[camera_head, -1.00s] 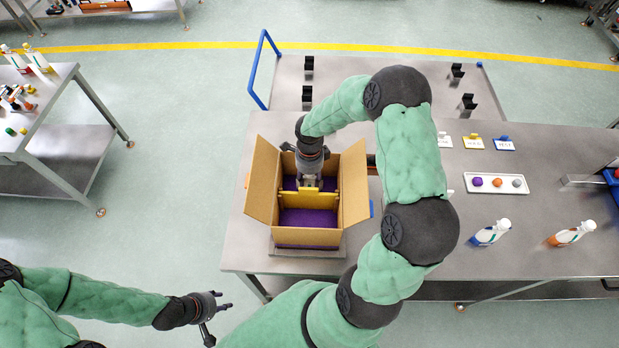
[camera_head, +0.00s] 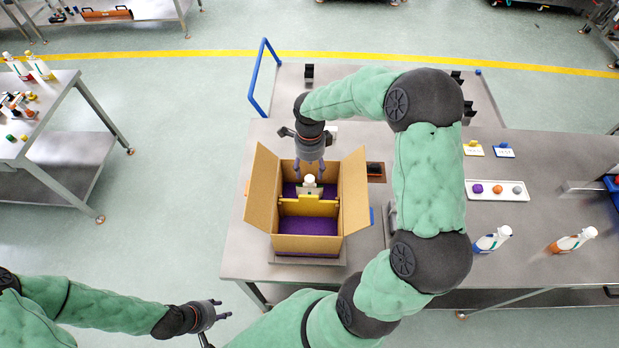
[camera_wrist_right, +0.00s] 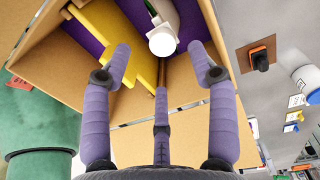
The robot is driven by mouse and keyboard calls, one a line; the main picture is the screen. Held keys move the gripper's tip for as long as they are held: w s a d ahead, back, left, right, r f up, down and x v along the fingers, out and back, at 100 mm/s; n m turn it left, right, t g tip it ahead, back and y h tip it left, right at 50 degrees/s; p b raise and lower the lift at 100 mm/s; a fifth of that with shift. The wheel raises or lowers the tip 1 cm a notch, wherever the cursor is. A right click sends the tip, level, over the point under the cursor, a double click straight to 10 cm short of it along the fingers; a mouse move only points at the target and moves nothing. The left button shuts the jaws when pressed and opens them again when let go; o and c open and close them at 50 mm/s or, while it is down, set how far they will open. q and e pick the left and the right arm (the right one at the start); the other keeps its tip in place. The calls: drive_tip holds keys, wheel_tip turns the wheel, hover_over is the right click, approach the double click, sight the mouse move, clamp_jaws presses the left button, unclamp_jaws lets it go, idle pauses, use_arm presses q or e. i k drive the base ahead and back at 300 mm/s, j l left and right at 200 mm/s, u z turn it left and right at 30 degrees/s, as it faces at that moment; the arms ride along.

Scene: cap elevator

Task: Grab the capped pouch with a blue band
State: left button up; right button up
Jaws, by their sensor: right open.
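The capped pouch with a blue band (camera_head: 492,239) lies on the right part of the table, white with a white cap. My right gripper (camera_head: 309,178) is over the cardboard box (camera_head: 264,190), far left of that pouch, open and empty. My left gripper (camera_head: 225,308) is open and empty at lower left, off the table.
A pouch with an orange band (camera_head: 572,241) lies right of the blue-banded one. A white tray (camera_head: 498,196) with coloured balls is behind them. The box has raised flaps, a yellow divider (camera_head: 308,207) and a purple floor. My right arm crosses the table between box and blue-banded pouch.

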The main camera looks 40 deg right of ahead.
sight(494, 240)
drive_tip(key=k+j, duration=0.75)
drive_tip(key=j, duration=0.2)
